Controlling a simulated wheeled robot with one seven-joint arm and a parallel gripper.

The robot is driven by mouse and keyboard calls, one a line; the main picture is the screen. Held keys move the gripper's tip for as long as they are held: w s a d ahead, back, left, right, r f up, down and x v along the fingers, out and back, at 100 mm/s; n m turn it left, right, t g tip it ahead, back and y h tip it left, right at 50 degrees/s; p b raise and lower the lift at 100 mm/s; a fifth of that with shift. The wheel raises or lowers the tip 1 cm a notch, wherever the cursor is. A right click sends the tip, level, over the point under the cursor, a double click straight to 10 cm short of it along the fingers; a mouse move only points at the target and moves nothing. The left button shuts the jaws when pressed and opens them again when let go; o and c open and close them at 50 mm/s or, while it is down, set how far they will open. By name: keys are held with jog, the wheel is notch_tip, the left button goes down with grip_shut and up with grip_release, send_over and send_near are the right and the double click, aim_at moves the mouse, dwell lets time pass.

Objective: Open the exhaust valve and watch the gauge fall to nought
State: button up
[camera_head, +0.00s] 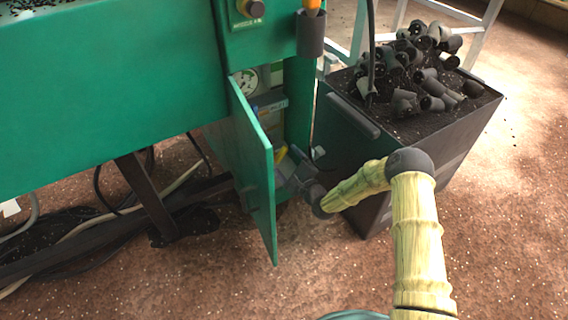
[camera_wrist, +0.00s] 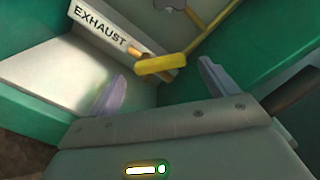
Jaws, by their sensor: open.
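The exhaust valve's yellow lever (camera_wrist: 162,64) is in the wrist view, just ahead of my gripper (camera_wrist: 158,84). The gripper is open, with one finger to each side of the lever's near end. I cannot tell whether anything touches. An "EXHAUST" label (camera_wrist: 101,27) is to the left of the lever. In the head view, a little of the yellow lever (camera_head: 281,153) shows inside the green cabinet, beside my gripper (camera_head: 289,164). The round white gauge (camera_head: 246,81) is higher in the cabinet, partly behind the door. Its reading is too small to tell.
The green cabinet door (camera_head: 257,170) hangs open, left of my gripper. A dark bin (camera_head: 345,145) heaped with dark plugs (camera_head: 425,65) stands close on the right. Cables (camera_head: 100,225) lie on the floor at the left. The floor in front is clear.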

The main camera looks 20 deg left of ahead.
aim_at(280, 153)
jog(key=shift+b+x, duration=0.5)
jog(key=shift+x, duration=0.55)
jog(key=shift+w+a, duration=0.25)
jog(key=shift+c, duration=0.4)
jog(key=c, duration=0.9)
